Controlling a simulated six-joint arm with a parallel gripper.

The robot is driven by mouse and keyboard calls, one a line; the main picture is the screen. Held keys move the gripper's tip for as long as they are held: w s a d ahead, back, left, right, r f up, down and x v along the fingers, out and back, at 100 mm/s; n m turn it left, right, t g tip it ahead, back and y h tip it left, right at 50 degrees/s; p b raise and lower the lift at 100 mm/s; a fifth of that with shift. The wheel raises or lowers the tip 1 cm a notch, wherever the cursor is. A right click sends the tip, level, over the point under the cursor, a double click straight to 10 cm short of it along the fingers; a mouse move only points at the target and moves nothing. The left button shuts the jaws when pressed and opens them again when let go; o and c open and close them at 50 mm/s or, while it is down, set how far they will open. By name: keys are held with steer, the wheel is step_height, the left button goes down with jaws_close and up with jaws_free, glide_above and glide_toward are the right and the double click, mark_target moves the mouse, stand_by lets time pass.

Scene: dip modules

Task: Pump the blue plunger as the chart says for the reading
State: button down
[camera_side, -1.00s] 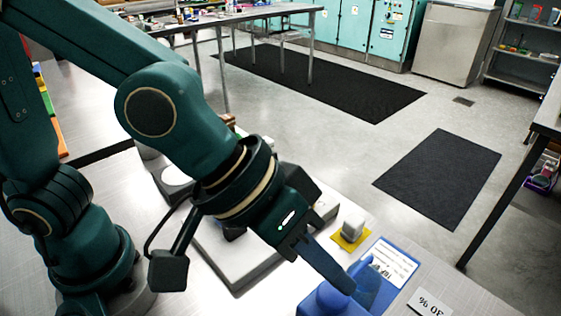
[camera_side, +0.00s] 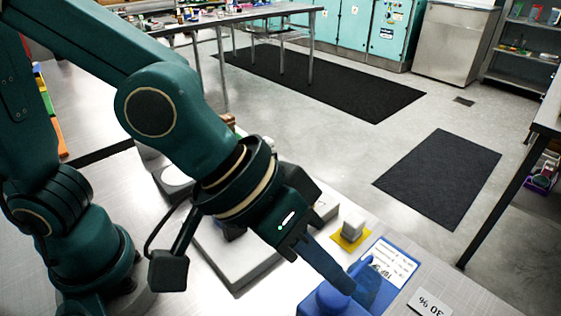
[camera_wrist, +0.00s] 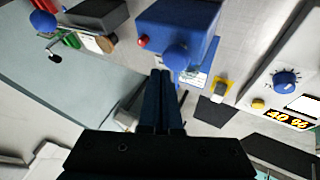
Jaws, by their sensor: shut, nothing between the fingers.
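The blue plunger is a round blue knob (camera_wrist: 178,57) on a blue box (camera_wrist: 190,20) in the wrist view. In the side view, the blue dome (camera_side: 328,300) sits at the bottom edge, partly cut off. My gripper (camera_wrist: 162,76) is shut and empty, its tips close to the knob; the side view shows the fingers (camera_side: 348,287) reaching down to the dome. I cannot tell whether they touch it. A white chart card (camera_side: 388,262) lies by the blue box, its text too small to read. An orange display (camera_wrist: 288,119) shows digits I cannot read surely.
A white card reading 30 % (camera_side: 430,304) lies upside down at right. The wrist view shows a blue dial (camera_wrist: 286,82), a red button (camera_wrist: 143,42) and another blue knob (camera_wrist: 43,21).

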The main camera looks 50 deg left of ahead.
mark_target(327, 294)
steer(key=shift+f, duration=0.2)
steer(key=shift+f, duration=0.2)
steer(key=shift+s+d+f, duration=0.1)
steer(key=shift+d+f, duration=0.05)
steer(key=shift+f, duration=0.4)
stand_by(0.8)
steer(key=shift+f, duration=0.4)
stand_by(0.4)
steer(key=shift+r, duration=1.35)
steer(key=shift+r, duration=2.55)
